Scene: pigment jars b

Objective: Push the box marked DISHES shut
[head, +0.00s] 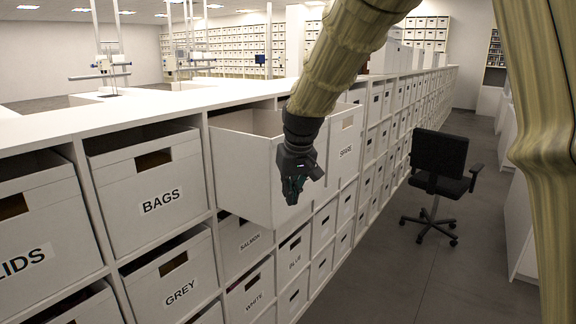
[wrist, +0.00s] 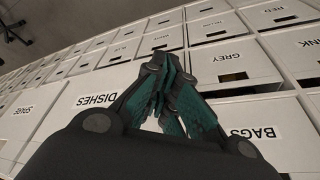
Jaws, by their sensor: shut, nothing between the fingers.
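The white DISHES box (head: 240,172) is pulled out of the shelf row, between the BAGS box and the SPARE box. Its open top and left side show in the head view. Its label is hidden there behind my gripper, but the wrist view shows the DISHES front (wrist: 85,112) upside down, left of the fingers. My gripper (head: 293,190) hangs pointing down at the box's front face, with its fingers shut and empty. The fingers also show in the wrist view (wrist: 160,62). I cannot tell whether they touch the box.
The BAGS box (head: 148,185) and the SPARE box (head: 346,145) sit on either side. SALMON (head: 243,243), GREY (head: 175,285) and BLUE (head: 293,250) boxes are below. A black office chair (head: 438,180) stands in the aisle at right. The floor (head: 410,280) between is clear.

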